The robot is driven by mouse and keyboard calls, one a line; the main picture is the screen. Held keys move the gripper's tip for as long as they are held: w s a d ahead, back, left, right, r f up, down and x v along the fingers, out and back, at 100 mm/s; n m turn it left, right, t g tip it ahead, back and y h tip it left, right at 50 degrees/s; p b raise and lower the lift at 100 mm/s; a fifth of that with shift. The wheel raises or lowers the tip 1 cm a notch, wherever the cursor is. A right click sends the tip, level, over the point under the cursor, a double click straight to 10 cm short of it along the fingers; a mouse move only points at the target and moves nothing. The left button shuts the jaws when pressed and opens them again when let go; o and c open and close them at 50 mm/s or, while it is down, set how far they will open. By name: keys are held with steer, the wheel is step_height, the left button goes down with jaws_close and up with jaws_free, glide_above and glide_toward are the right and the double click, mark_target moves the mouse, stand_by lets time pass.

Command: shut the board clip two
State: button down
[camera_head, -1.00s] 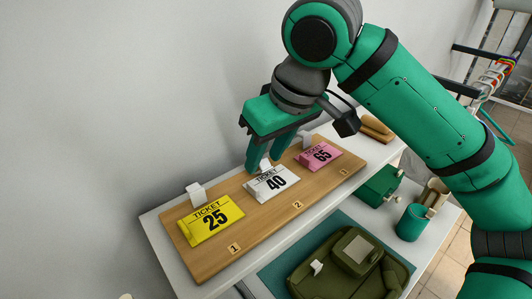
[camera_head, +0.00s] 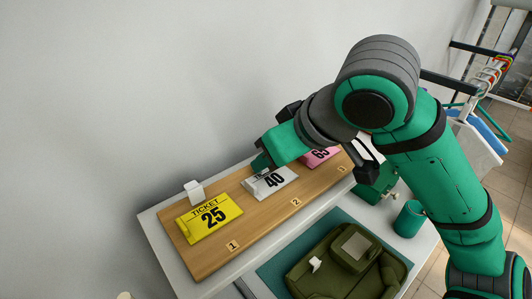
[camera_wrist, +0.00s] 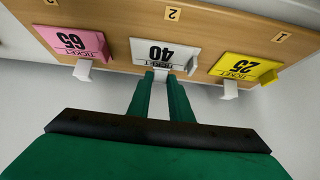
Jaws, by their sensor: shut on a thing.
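The wooden board (camera_head: 262,215) carries three tickets above labels 1, 2 and 3. The white ticket 40 (camera_head: 270,184) lies at position 2; it also shows in the wrist view (camera_wrist: 165,52). Board clip two (camera_wrist: 161,73), small and white, is at that ticket's wall-side edge, between my fingertips. My gripper (camera_wrist: 162,78) is shut on it, its green fingers reaching down from the wall side. In the head view my gripper (camera_head: 262,164) hides most of the clip, so its angle is hard to tell.
The yellow ticket 25 (camera_head: 211,217) has a raised white clip (camera_head: 194,191) behind it. The pink ticket 65 (camera_wrist: 72,42) has a white clip (camera_wrist: 83,70) too. An olive bag (camera_head: 340,262) lies on a teal mat below, near a green cup (camera_head: 408,218). The wall is close behind.

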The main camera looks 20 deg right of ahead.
steer(key=shift+s+d+f+t+y, duration=0.15)
steer(key=shift+s+f+t+y, duration=0.25)
steer(key=shift+t, duration=0.65)
steer(key=shift+s+d+f+t+y, duration=0.1)
steer(key=shift+s+f+t+y, duration=0.3)
steer(key=shift+t, duration=0.65)
steer(key=shift+f, duration=0.1)
steer(key=c, duration=1.6)
jaws_free()
steer(key=v, duration=1)
steer(key=shift+s+d, duration=0.2)
steer(key=shift+s, duration=0.2)
